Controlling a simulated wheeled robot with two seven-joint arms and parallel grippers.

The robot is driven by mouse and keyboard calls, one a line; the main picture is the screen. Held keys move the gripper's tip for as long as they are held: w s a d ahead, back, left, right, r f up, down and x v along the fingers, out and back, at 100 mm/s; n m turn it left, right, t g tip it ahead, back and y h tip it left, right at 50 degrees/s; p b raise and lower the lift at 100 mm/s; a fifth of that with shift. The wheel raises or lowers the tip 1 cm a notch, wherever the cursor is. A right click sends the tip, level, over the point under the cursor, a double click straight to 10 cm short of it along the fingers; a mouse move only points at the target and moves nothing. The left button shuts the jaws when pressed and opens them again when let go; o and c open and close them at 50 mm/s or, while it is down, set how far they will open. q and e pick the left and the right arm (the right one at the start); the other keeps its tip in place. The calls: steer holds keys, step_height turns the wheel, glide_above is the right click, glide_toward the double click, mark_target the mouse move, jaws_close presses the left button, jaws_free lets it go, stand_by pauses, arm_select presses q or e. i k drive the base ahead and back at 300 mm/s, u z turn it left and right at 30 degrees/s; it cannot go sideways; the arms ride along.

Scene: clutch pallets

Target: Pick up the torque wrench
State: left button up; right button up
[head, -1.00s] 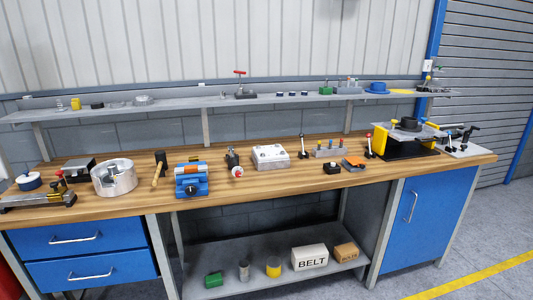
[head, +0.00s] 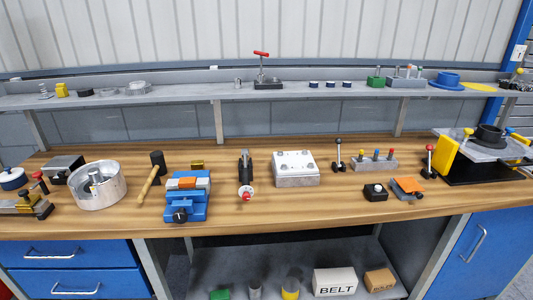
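I cannot make out a torque wrench for certain among the small tools. A dark upright tool with a red knob at its front (head: 245,172) stands mid-bench. A red T-handled tool (head: 262,68) stands upright in a dark block on the shelf. Neither of my grippers is in view.
The wooden bench (head: 330,212) carries a metal drum (head: 97,190), a mallet (head: 152,178), a blue vise (head: 186,203), a metal block (head: 296,172) and a peg block (head: 374,164). A grey shelf (head: 200,94) runs behind. Boxes stand below.

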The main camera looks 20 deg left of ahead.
mark_target(245, 188)
steer(key=u, duration=0.6)
steer(key=i, duration=0.95)
steer(key=u, duration=0.85)
